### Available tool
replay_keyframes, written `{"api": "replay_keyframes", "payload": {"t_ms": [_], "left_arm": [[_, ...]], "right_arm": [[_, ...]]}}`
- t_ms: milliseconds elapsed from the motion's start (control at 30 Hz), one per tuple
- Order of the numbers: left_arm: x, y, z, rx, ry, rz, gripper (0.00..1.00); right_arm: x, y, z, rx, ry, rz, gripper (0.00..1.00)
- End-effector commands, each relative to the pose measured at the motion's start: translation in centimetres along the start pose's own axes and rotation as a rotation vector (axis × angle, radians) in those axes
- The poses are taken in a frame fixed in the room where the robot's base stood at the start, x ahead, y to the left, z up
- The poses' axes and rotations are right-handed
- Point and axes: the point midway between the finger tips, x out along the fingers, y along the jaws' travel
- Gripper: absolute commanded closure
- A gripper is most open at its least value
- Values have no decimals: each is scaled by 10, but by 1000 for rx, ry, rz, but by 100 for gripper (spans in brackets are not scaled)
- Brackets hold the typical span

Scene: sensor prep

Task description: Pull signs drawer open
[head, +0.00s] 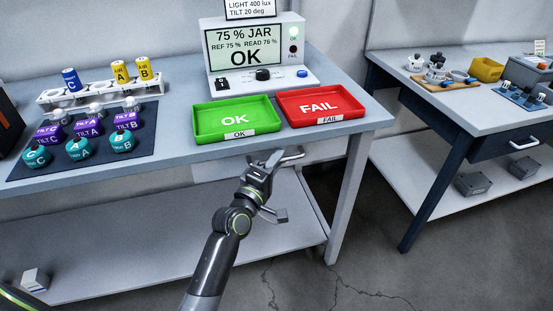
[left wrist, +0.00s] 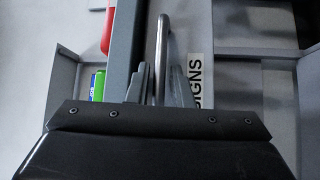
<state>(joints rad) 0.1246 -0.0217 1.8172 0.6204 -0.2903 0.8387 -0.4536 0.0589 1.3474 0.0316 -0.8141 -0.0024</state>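The signs drawer's metal handle (head: 293,156) sticks out below the front edge of the near table, under the trays. In the left wrist view the handle (left wrist: 162,45) is a thin bar running between my two fingers, beside the black-on-white SIGNS label (left wrist: 197,82). My left gripper (head: 273,160) is at the handle, its fingers (left wrist: 161,85) close on either side of the bar. The label is partly hidden by a finger. The drawer front is mostly hidden by my gripper in the head view, and I see no clear gap above it. My right gripper is out of view.
A green OK tray (head: 236,116) and a red FAIL tray (head: 319,105) sit on the table edge above the handle. A display unit (head: 256,55) stands behind them; a dark mat (head: 30,170) with jars lies left. A second table (head: 455,105) stands right. Floor between is clear.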

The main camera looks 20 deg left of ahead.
Motion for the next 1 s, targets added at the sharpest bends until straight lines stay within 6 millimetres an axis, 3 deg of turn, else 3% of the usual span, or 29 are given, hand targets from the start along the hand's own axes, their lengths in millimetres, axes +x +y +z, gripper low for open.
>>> {"api": "replay_keyframes", "payload": {"t_ms": [333, 500, 1000], "left_arm": [[4, 0, 0, 0, 0, 0, 82], [3, 0, 0, 0, 0, 0, 100], [3, 0, 0, 0, 0, -2, 100]], "right_arm": [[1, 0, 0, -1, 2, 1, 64], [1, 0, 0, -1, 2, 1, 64], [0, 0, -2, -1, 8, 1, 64]]}}
